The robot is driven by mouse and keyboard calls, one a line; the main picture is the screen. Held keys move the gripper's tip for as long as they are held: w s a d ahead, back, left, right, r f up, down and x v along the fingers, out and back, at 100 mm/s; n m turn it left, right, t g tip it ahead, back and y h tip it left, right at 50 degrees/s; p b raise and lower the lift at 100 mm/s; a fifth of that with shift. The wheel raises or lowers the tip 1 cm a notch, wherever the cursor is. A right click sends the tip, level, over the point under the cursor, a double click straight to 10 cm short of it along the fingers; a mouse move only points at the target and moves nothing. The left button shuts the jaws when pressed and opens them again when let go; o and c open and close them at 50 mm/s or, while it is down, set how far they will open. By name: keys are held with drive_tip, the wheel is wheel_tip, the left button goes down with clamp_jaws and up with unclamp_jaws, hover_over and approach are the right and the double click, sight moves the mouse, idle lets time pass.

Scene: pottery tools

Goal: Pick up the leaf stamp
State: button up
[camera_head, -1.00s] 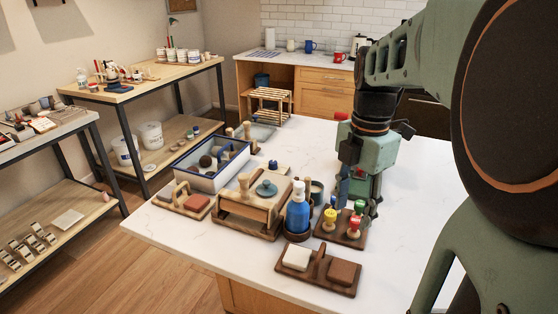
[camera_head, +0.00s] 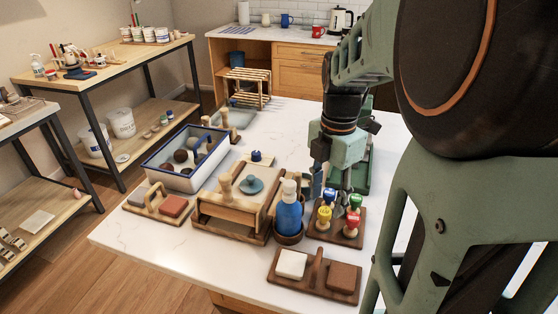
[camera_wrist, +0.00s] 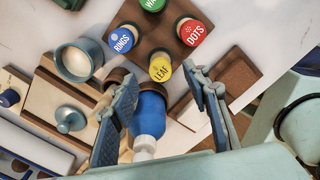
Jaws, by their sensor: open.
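The leaf stamp has a round yellow top marked LEAF (camera_wrist: 160,68); in the head view its yellow top (camera_head: 324,213) is at the front left of a brown stamp block (camera_head: 341,233). Blue RINGS (camera_wrist: 122,39), red DOTS (camera_wrist: 192,31) and a green-topped stamp (camera_wrist: 152,3) share the block. My gripper (camera_head: 346,196) is low over the back of the block. In the wrist view its two fingers (camera_wrist: 162,82) are apart and empty, with the leaf stamp beyond and between their tips. I cannot tell the height gap.
A blue pump bottle (camera_head: 289,212) stands left of the stamp block, close to it. A wooden box (camera_head: 232,208) with a knobbed lid is further left. A brown tray with two blocks (camera_head: 336,281) lies in front. A blue-rimmed tub (camera_head: 160,174) is at the back left.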

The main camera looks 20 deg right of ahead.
sight(326, 210)
wheel_tip(326, 210, down, 5)
drive_tip(key=shift+r, duration=0.1)
drive_tip(key=c, duration=1.2)
drive_tip(key=shift+o, duration=0.2)
drive_tip(key=shift+r, duration=0.2)
